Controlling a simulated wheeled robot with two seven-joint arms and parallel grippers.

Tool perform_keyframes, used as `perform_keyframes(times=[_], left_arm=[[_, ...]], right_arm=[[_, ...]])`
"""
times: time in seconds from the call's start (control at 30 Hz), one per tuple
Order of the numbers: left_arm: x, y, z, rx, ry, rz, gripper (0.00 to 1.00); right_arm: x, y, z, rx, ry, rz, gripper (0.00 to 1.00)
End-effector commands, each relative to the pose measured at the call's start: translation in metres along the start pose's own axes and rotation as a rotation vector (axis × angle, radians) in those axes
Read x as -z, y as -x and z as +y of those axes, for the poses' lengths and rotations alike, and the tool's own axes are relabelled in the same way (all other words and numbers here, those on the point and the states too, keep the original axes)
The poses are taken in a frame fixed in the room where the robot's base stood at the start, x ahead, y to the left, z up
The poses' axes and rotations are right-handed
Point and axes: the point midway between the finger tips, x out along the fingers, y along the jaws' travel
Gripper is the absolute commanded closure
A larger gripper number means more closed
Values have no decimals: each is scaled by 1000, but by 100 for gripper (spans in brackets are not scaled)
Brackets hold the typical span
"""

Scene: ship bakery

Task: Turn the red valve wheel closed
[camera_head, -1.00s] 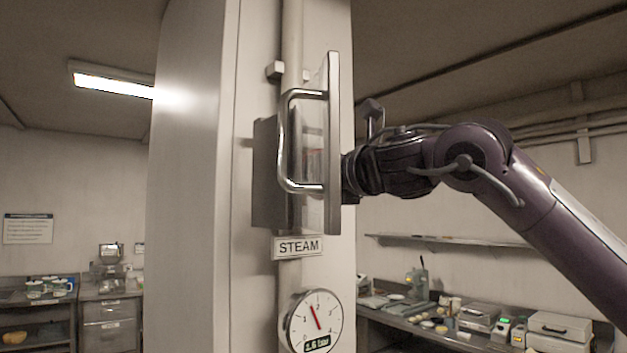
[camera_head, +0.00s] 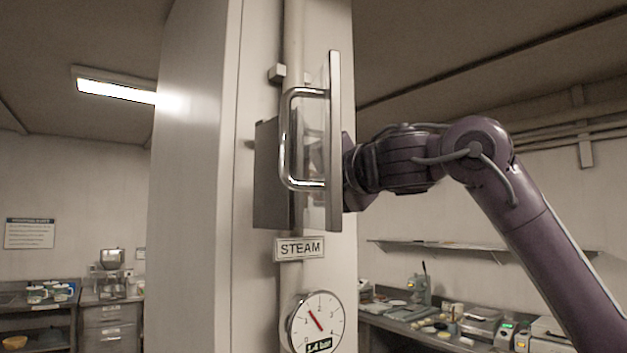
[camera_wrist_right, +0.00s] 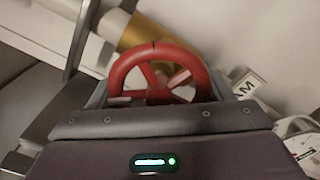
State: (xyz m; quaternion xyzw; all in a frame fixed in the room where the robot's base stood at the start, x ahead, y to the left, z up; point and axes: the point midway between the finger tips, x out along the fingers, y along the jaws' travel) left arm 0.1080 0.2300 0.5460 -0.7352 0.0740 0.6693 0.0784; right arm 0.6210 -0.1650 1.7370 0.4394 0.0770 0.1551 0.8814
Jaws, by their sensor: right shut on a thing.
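The red valve wheel (camera_wrist_right: 178,54) fills the upper middle of the right wrist view, beside a brass-coloured pipe section (camera_wrist_right: 155,32). My right gripper (camera_wrist_right: 160,92) is shut on the wheel, with its fingers at the two sides of the rim. In the head view my right arm reaches in from the right. Its gripper is mostly hidden behind the open cover (camera_head: 334,215) of a grey valve box (camera_head: 267,190), and the wheel cannot be made out there. My left gripper is not in view.
The cover stands open edge-on, with a chrome handle (camera_head: 285,140) on its left face. Below are a STEAM sign (camera_head: 299,249) and a round gauge (camera_head: 318,315) reading 1.4 bar. A cluttered counter (camera_head: 385,325) runs along the back right.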

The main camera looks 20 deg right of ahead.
Motion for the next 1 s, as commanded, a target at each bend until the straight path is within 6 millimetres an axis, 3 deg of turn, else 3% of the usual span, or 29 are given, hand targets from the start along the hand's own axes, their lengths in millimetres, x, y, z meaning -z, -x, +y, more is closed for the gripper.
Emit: perform_keyframes(times=[0.5,1.0], left_arm=[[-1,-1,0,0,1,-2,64],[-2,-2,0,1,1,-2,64]], right_arm=[[1,-1,2,1,-454,3,49],[0,-1,3,1,-652,1,49]])
